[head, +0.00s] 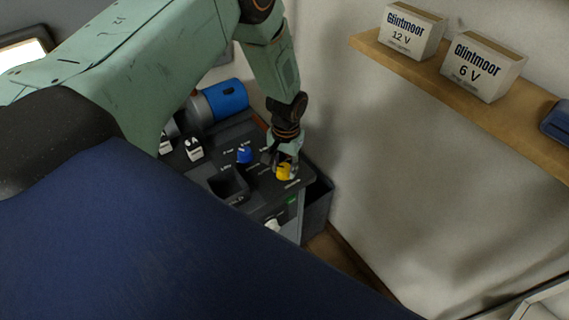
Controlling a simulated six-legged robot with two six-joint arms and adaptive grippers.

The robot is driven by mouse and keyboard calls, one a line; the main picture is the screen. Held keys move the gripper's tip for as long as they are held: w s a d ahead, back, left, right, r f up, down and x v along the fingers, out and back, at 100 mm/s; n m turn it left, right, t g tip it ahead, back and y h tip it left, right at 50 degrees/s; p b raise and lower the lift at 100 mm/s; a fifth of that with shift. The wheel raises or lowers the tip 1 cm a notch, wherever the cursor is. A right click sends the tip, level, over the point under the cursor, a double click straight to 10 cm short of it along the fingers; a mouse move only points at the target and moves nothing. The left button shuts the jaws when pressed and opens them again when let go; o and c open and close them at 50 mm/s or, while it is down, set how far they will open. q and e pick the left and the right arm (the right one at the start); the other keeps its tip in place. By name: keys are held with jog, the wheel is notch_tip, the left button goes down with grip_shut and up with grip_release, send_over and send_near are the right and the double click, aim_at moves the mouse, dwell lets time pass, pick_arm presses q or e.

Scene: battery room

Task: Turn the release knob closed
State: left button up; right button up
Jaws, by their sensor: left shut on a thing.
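A yellow knob (284,172) sits on top of the dark console (262,200), near its right corner. My left gripper (283,163) points down over it and is shut on it; the fingers hide part of the knob. The small white lettering around the knob is too small to read, and I cannot tell the knob's exact angle. A blue knob (244,154) stands to the left on the same console. My right gripper is not in view.
A square recess (228,186) lies in the console left of the yellow knob. A blue cylinder (225,98) lies behind. A dark bin (317,205) stands at the right. A wooden shelf (440,75) carries a 12 V box (410,30) and a 6 V box (482,66).

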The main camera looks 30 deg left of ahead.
aim_at(286, 168)
pick_arm(q)
jog(key=shift+w+r+n, duration=0.15)
jog(key=shift+w+n, duration=0.1)
jog(key=shift+n, duration=0.35)
jog(key=o, duration=1.2)
jog(key=shift+s, duration=0.25)
jog(key=shift+c, duration=0.2)
notch_tip(286, 168, up, 12)
jog(key=shift+d, duration=0.15)
